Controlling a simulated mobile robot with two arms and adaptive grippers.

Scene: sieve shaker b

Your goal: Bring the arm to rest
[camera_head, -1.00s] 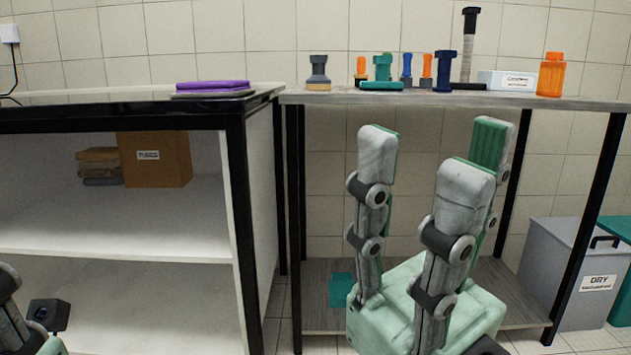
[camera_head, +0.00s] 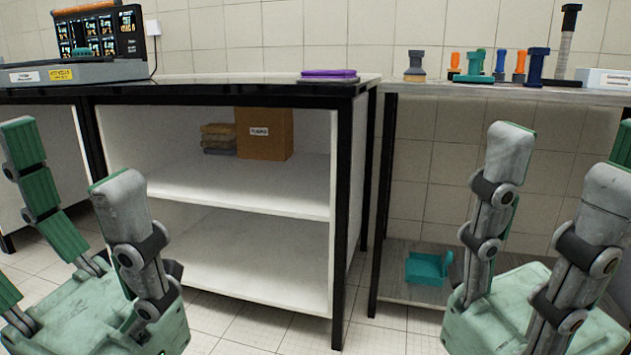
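My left gripper (camera_head: 75,200) is at the lower left, with its grey and green fingers spread wide and nothing between them. My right gripper (camera_head: 548,215) is at the lower right, also with its fingers spread apart and empty; its far finger is cut off by the right edge of the picture. Both grippers are in front of the benches and touch nothing that I can see.
A black-framed bench (camera_head: 225,88) with open white shelves stands in the middle, a purple pad (camera_head: 328,73) on top. A machine with a display (camera_head: 100,35) is at left.

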